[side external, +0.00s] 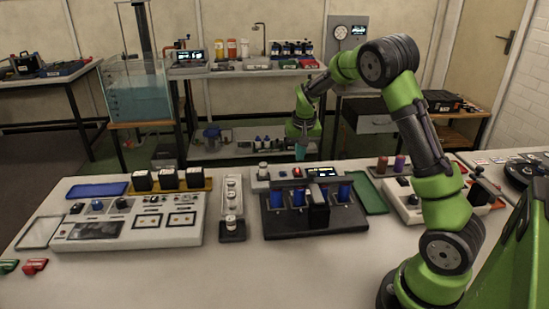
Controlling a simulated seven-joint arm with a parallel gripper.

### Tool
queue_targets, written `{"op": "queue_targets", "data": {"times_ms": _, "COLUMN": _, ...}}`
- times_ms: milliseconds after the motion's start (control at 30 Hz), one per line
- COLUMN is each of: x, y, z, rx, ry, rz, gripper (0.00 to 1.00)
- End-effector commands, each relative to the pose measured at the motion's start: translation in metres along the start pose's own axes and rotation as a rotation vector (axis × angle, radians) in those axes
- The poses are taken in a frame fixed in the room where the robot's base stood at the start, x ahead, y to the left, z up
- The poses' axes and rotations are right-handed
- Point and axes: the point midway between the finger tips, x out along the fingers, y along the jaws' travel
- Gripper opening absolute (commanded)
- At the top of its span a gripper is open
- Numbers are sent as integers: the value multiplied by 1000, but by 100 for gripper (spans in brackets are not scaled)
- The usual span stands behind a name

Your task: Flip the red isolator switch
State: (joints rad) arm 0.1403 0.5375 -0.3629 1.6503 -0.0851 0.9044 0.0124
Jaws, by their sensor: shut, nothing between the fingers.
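A small red part (297,172), which looks like the red isolator switch, sits on top of the grey control box (262,184) at the back middle of the bench. It is too small to tell which way it is set. My gripper (301,155) points down just above and behind this box, a little above the red part and apart from it. Its teal fingertips are shut with nothing visible between them.
A dark rack with blue cylinders (345,194) stands in front of the box, with a small lit display (322,172) beside the red part. The front bench (230,280) is clear.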

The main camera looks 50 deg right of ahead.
Motion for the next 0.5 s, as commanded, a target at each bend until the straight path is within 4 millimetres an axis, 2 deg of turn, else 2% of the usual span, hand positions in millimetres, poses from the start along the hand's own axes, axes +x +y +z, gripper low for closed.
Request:
{"op": "queue_targets", "data": {"times_ms": 33, "x": -14, "y": -1, "z": 4, "rx": -2, "ry": 2, "rz": -3, "gripper": 0}}
{"op": "queue_targets", "data": {"times_ms": 200, "x": -49, "y": -1, "z": 16, "rx": -2, "ry": 2, "rz": -3, "gripper": 0}}
{"op": "queue_targets", "data": {"times_ms": 333, "x": -68, "y": 0, "z": 23, "rx": -1, "ry": 1, "rz": -2, "gripper": 0}}
{"op": "queue_targets", "data": {"times_ms": 500, "x": -81, "y": 0, "z": 28, "rx": -1, "ry": -2, "rz": 0, "gripper": 0}}
